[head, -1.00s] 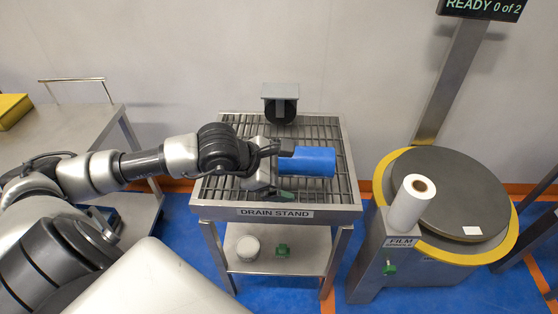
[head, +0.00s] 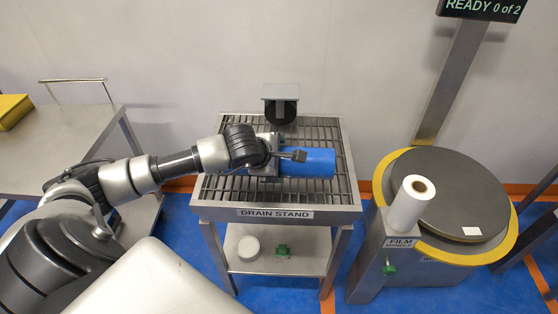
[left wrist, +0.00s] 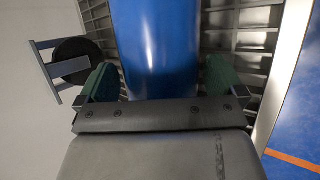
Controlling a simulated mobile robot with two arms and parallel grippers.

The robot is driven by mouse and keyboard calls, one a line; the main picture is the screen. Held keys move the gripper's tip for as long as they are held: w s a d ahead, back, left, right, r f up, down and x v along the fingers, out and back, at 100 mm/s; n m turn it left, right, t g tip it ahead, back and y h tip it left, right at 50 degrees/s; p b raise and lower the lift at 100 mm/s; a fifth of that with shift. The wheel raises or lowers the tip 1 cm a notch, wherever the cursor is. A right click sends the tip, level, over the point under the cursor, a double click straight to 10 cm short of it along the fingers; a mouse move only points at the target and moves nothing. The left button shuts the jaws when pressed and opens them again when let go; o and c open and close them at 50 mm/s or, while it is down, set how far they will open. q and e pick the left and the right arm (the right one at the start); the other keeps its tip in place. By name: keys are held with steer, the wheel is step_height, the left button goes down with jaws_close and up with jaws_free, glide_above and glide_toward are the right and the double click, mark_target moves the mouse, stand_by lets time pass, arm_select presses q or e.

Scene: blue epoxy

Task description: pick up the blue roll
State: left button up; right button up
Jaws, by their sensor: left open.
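The blue roll (head: 312,163) lies on its side on the slatted top of the drain stand (head: 216,207). My left gripper (head: 294,156) is over the roll's left end, which it partly hides in the head view. In the left wrist view the roll (left wrist: 156,45) runs between the two green-padded fingers of my left gripper (left wrist: 160,80). The fingers are open, one on each side of the roll, with a small gap visible beside it. My right gripper is not in view.
A black wheel on a grey bracket (head: 280,92) stands at the stand's back edge. To the right is a round turntable (head: 462,190) with a white film roll (head: 411,203) beside it. A steel table (head: 60,150) is at the left. The stand's lower shelf holds a white round item (head: 248,248).

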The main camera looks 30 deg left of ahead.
arm_select(q)
steer(key=shift+w+d+f, duration=0.1)
steer(key=shift+w+f, duration=0.3)
steer(key=shift+f, duration=0.05)
steer(key=c, duration=1)
steer(key=shift+r, duration=0.1)
